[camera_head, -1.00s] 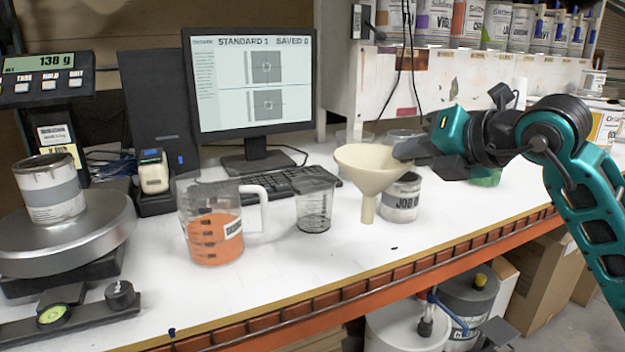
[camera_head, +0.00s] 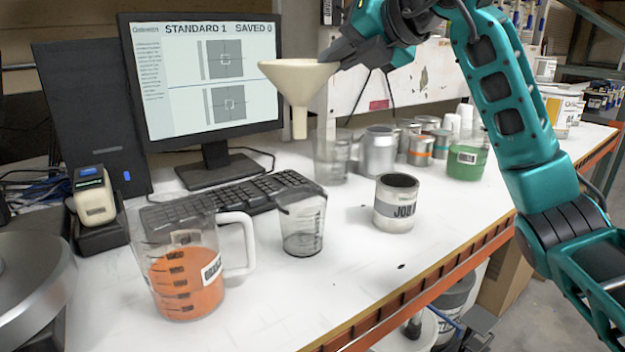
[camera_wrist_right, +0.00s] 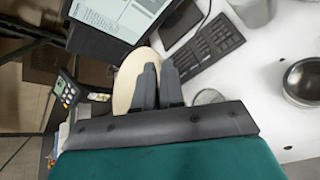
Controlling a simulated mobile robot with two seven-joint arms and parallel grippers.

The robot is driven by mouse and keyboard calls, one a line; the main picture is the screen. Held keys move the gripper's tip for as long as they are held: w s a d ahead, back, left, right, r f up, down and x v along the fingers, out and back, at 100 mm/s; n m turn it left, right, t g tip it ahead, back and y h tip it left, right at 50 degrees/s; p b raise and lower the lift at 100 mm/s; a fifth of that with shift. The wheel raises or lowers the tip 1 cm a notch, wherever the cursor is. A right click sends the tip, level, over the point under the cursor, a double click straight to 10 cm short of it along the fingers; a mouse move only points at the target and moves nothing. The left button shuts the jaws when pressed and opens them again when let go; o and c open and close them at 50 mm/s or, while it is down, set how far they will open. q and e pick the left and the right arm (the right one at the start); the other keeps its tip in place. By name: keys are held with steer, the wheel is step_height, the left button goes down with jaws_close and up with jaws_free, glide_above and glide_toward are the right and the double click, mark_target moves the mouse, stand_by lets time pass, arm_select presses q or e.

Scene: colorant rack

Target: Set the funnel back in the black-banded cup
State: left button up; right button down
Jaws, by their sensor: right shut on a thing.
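My right gripper (camera_head: 338,55) is shut on the rim of the cream funnel (camera_head: 298,88) and holds it in the air, spout down, in front of the monitor's right edge. In the right wrist view the fingers (camera_wrist_right: 158,85) close on the funnel (camera_wrist_right: 130,76). A clear cup with a dark rim and dark markings (camera_head: 302,225) stands upright on the bench below the funnel, apart from it. It looks like the black-banded cup, though the band is hard to make out. My left gripper is not in view.
A jug of orange liquid (camera_head: 184,272) stands left of the cup, the keyboard (camera_head: 222,198) behind it, and a JOB can (camera_head: 396,204) to its right. Another clear cup (camera_head: 331,158) and several cans stand farther back.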

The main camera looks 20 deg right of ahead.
arm_select(q)
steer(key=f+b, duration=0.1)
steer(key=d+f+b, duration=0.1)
steer(key=b, duration=0.1)
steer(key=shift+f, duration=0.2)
arm_select(e)
step_height(320, 180, down, 18)
steer(key=shift+f+b, duration=0.4)
steer(key=c, duration=1.7)
jaws_free()
steer(key=o, duration=0.5)
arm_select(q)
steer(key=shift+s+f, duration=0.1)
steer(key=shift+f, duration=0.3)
